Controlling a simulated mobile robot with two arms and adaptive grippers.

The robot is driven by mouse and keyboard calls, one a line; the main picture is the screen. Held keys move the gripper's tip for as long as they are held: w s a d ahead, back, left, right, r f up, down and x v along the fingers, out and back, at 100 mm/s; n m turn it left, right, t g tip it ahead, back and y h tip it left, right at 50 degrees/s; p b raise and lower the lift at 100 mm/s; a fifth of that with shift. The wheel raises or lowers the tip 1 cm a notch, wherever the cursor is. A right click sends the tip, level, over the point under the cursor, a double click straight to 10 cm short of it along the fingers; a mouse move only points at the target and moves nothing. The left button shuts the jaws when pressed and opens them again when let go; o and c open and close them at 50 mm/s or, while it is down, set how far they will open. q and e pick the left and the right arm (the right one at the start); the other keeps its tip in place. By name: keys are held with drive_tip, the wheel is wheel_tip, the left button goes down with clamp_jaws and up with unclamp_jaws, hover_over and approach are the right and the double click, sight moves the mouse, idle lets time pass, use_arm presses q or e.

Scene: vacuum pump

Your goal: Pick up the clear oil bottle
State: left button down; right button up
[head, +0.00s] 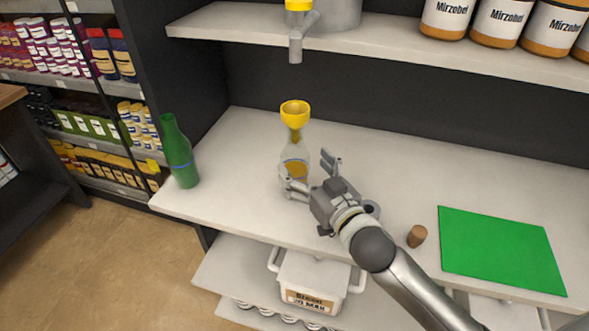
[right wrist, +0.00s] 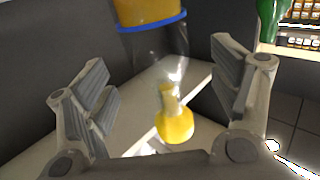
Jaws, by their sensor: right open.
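The clear oil bottle (head: 295,155) stands upright on the white counter (head: 235,205), with amber oil inside and a yellow funnel (head: 295,114) in its neck. My right gripper (head: 310,174) is open at the bottle's near right side. One finger overlaps the bottle's lower part, and the other is to its right. In the right wrist view, the clear bottle (right wrist: 152,52) appears inverted between the spread fingers, with its funnel (right wrist: 175,123) below. I cannot tell whether a finger touches it. My left gripper is not in view.
A green bottle (head: 178,155) stands at the counter's left end. A cork (head: 417,236) and a green mat (head: 500,250) lie to the right. A metal spout (head: 296,45) hangs above the funnel from the upper shelf (head: 225,25). A white container (head: 312,275) is below.

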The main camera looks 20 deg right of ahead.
sight(303, 163)
drive_tip(key=w, duration=0.1)
drive_tip(key=w+p, duration=0.1)
drive_tip(key=w, duration=0.1)
drive_tip(key=shift+w+a+p, duration=0.3)
drive_tip(key=shift+w, duration=0.1)
drive_tip(key=shift+w+a+f, duration=0.1)
drive_tip(key=shift+w+a, duration=0.05)
drive_tip(key=shift+w, duration=0.4)
drive_tip(key=c, duration=1.7)
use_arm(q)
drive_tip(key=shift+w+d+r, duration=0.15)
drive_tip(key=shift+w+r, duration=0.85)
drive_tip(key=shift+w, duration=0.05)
use_arm(e)
clamp_jaws()
drive_tip(key=shift+r, duration=0.2)
